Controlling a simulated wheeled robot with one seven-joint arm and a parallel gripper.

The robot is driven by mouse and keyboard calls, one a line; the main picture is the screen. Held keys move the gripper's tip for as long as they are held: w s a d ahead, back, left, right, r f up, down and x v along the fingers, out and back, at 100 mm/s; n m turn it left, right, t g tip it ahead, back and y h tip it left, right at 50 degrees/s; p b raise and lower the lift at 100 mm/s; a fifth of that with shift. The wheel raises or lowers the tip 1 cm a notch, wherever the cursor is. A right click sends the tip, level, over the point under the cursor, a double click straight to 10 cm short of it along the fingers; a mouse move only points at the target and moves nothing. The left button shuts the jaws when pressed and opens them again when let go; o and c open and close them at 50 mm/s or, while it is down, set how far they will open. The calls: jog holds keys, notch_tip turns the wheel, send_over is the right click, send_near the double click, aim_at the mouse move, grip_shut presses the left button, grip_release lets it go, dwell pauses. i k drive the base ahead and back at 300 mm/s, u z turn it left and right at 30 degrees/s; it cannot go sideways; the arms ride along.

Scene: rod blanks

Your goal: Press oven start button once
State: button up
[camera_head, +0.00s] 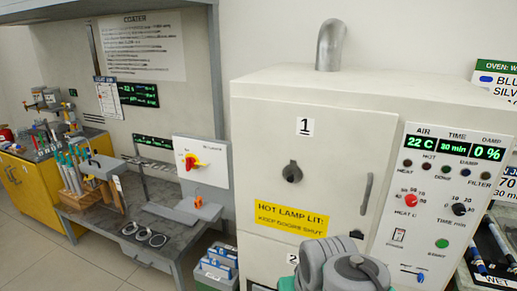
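The oven (310,140) is a large cream cabinet with a door marked 1 and a grey pipe on top. Its control panel (425,205) is on the right side. The green start button (442,243), labelled START, is low on the panel, below the time dial (459,209) and right of a small rocker switch (398,234). The displays (456,146) read 22 C, 30 min and 0 %. Grey rounded links of my arm rise at the bottom centre, left of the button and apart from it in the picture. My gripper's fingers do not show.
A blue-handled lever (412,272) is below the start button. A grey bench (135,230) with a red rotary switch (193,162) is at left. A dark rack (495,255) stands right of the panel.

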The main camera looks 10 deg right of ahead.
aim_at(442, 243)
jog(key=z, duration=1.45)
